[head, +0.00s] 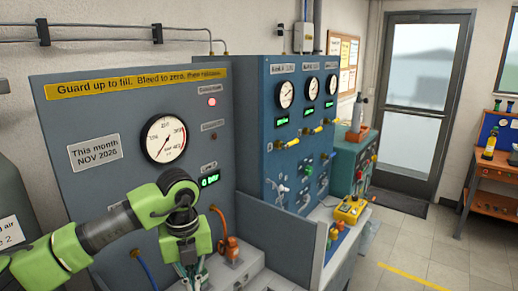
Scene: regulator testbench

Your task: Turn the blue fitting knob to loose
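I cannot make out the blue fitting knob; my arm covers part of the near bench. A blue hose (144,268) runs down the front of the near panel, just left of my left gripper (192,279). The gripper points down over the grey block at the panel's foot, at the bottom of the view. Its fingers are small and partly hidden by the green wrist, so I cannot tell whether they are open or hold anything. My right gripper is not in view.
The near panel (95,112) carries a round gauge (165,139) and a green display (209,180). An orange fitting (232,248) with an orange hose stands right of my gripper. A grey side guard (275,238) rises beyond it. A yellow box (350,210) sits farther right.

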